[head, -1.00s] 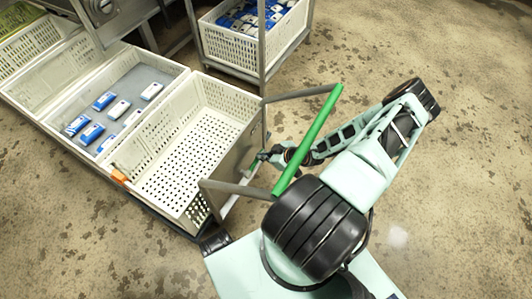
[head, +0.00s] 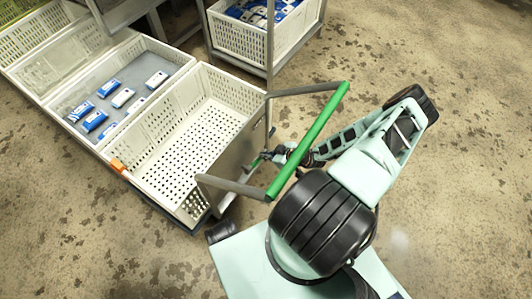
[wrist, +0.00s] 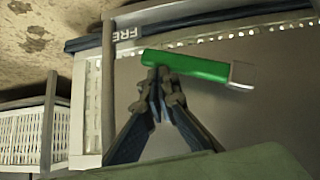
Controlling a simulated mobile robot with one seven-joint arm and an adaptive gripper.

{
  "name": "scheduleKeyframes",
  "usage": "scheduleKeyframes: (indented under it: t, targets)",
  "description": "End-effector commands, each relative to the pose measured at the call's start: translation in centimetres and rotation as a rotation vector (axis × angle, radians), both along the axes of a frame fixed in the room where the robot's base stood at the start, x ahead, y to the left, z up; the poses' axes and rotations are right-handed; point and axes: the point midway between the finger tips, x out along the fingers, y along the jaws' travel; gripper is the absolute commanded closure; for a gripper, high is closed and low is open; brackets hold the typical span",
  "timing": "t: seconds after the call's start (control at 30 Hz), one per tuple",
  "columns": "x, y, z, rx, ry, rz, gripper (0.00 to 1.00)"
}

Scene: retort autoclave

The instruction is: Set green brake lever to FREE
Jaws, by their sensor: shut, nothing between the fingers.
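The green brake lever (wrist: 190,66) is a short green bar with a grey block at its right end, in front of the cart's grey end panel. In the wrist view it lies nearly level, tilted slightly down to the right. A dark label (wrist: 128,33), partly hidden and reading "FRE", is just above and left of its left end. My gripper (wrist: 160,76) is shut and empty, its tips at the lever's left part; I cannot tell whether they touch it. In the head view my gripper (head: 268,155) is at the panel, beside the small green lever (head: 256,163).
The cart's long green push handle (head: 308,140) on grey arms stands above my arm. An empty white crate (head: 232,92) is behind the panel, with a tray of blue and white packs (head: 123,97) further left. Another crate stands on a rack (head: 262,38). The floor at right is clear.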

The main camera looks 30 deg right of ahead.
Motion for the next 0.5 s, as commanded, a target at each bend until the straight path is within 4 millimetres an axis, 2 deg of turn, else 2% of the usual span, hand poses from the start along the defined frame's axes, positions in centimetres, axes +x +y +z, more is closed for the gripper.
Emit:
scheduleKeyframes:
  t: [0.2,0.5]
  targets:
    - [-0.1,0.1,-1.4,0.001,0.000,-0.001,1.00]
    - [-0.1,0.2,-2.1,0.000,0.000,0.000,1.00]
